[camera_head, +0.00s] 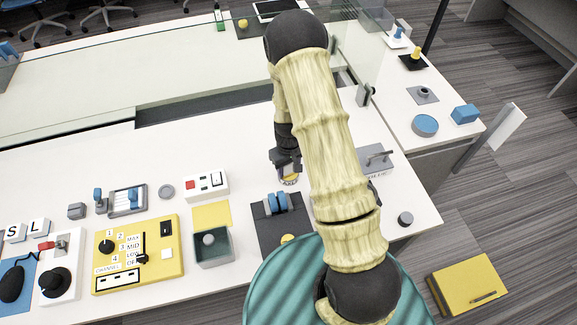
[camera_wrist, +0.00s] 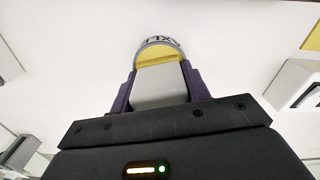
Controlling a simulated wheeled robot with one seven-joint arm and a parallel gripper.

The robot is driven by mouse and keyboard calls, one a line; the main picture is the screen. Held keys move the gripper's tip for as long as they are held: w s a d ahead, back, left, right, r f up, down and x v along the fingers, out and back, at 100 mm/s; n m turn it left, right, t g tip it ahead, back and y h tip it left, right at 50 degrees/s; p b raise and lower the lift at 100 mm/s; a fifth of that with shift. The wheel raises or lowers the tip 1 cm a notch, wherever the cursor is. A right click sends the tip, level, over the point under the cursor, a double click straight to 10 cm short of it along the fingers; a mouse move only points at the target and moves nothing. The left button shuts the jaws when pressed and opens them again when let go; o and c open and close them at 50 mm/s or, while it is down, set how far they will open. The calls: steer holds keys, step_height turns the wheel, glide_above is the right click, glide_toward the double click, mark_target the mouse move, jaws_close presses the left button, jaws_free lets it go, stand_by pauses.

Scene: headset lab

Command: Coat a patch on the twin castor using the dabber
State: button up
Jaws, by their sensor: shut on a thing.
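The twin castor (camera_head: 276,203), a pair of blue wheels, stands on a dark grey mat (camera_head: 268,240) in the head view. My gripper (camera_head: 287,166) points down over the white table behind the castor, apart from it. It is shut on the dabber, whose light grey body (camera_wrist: 160,88) fills the space between the dark fingers (camera_wrist: 160,97) in the wrist view. A yellow round part with a lettered grey rim (camera_wrist: 160,45) shows past the fingertips. In the head view it is a small yellow and white round thing (camera_head: 289,180), close to the tabletop. Whether it touches the table cannot be told.
A dark open box (camera_head: 213,250) and a yellow control panel (camera_head: 137,255) stand left of the mat. A white switch box (camera_head: 206,184) is behind them. A grey handled block (camera_head: 375,160) and a small round knob (camera_head: 405,219) are on the right. My arm hides part of the table.

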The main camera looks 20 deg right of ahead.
steer(key=shift+s+f, duration=0.1)
steer(key=shift+r+p, duration=2.65)
steer(key=shift+r, duration=0.95)
steer(key=shift+f, duration=0.1)
steer(key=shift+w+f+m, duration=0.2)
steer(key=shift+f+m, duration=1.15)
steer(key=shift+m, duration=0.15)
steer(key=d, duration=0.7)
